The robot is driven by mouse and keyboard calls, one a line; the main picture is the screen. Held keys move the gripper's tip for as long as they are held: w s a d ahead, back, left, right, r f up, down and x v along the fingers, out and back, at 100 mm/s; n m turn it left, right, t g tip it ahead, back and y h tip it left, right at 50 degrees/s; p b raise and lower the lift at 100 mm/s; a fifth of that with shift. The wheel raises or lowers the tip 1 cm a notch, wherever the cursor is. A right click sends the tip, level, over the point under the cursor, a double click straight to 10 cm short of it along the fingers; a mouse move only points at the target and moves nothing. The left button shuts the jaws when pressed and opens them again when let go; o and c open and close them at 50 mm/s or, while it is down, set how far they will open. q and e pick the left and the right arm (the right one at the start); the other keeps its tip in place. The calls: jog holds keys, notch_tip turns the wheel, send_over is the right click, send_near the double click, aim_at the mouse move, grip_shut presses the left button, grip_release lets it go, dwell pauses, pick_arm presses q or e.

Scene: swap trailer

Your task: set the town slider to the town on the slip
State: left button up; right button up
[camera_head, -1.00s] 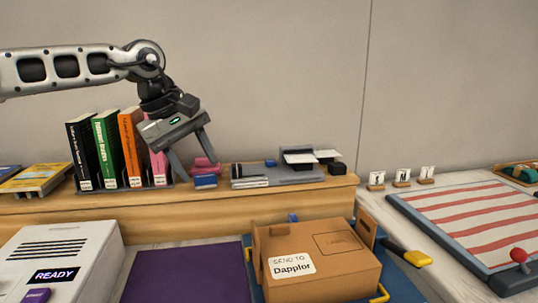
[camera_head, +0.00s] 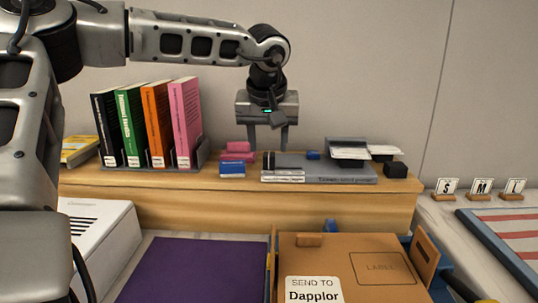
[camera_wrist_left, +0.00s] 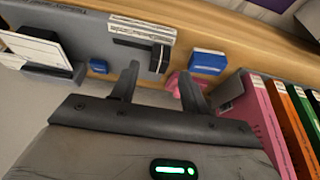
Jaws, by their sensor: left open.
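A slip label (camera_head: 314,289) on the cardboard box (camera_head: 340,250) reads "SEND TO Dapplor". A flat grey device (camera_head: 325,178) lies on the wooden shelf, with white strips and a black part at its left end and a small blue piece (camera_head: 313,155) behind; I cannot read any towns or tell for sure that it is the town slider. My left gripper (camera_head: 268,138) is open and empty, pointing down above the shelf near the device's left end. In the left wrist view its fingers (camera_wrist_left: 158,76) stand apart over the device's edge. My right gripper is not in view.
Upright books (camera_head: 150,125) stand left of the gripper. Pink (camera_head: 238,150) and blue (camera_head: 232,169) blocks lie just left of the device. A black stand with white cards (camera_head: 350,150) and a black block (camera_head: 396,170) are at its right.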

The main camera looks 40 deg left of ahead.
aim_at(269, 154)
pick_arm(q)
jog(key=shift+x, duration=1.85)
